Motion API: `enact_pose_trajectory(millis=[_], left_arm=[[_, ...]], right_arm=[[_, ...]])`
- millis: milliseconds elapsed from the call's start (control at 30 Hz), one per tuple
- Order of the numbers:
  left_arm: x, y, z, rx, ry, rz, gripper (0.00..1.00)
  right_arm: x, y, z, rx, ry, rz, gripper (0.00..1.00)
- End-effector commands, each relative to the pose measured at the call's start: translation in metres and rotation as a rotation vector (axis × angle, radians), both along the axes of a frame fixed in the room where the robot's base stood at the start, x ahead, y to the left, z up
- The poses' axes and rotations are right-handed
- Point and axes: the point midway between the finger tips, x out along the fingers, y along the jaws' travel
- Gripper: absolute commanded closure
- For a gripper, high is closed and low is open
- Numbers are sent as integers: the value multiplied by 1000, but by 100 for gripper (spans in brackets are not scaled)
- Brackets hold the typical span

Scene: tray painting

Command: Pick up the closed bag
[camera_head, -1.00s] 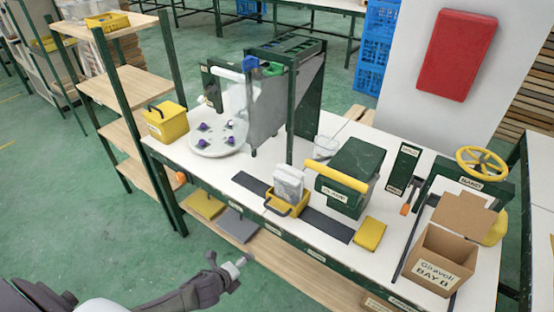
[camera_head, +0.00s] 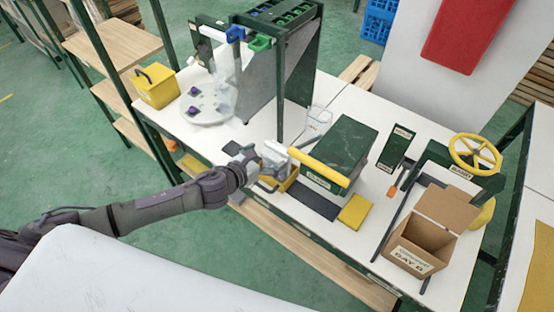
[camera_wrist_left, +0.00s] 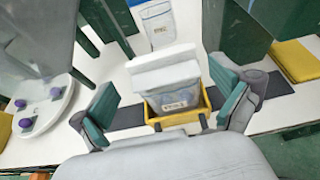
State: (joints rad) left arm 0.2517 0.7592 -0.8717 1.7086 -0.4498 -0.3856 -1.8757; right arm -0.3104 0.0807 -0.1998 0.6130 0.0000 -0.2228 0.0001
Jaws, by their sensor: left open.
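The bag (camera_wrist_left: 172,88) stands upright in a small yellow holder (camera_wrist_left: 183,118); in the left wrist view its top is white and its clear lower part carries a label. In the head view the bag (camera_head: 275,152) is partly hidden by my gripper, and the holder (camera_head: 285,182) shows below it. My left gripper (camera_head: 257,166) is at the bag, above the front of the bench. In the left wrist view its fingers (camera_wrist_left: 163,82) are open, one on each side of the bag, with gaps showing. My right gripper is not in view.
A green box with a yellow handle (camera_head: 340,155) stands just right of the holder. A white disc with purple knobs (camera_head: 208,108) lies to the left. An open cardboard box (camera_head: 425,240) stands at the right. A dark strip (camera_head: 315,200) runs along the bench.

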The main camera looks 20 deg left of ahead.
Motion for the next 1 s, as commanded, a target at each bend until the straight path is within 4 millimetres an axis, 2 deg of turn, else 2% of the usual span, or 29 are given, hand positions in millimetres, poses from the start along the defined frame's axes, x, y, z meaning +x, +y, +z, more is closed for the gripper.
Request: enact_pose_trajectory(millis=[233, 533, 833, 1000], left_arm=[[14, -6, -7, -2, 1, 1, 0], [44, -18, -25, -1, 0, 1, 0], [48, -19, -27, 0, 0, 0, 0], [48, -19, -27, 0, 0, 0, 27]], right_arm=[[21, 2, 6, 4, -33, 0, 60], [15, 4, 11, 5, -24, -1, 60], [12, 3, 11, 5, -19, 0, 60], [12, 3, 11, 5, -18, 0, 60]])
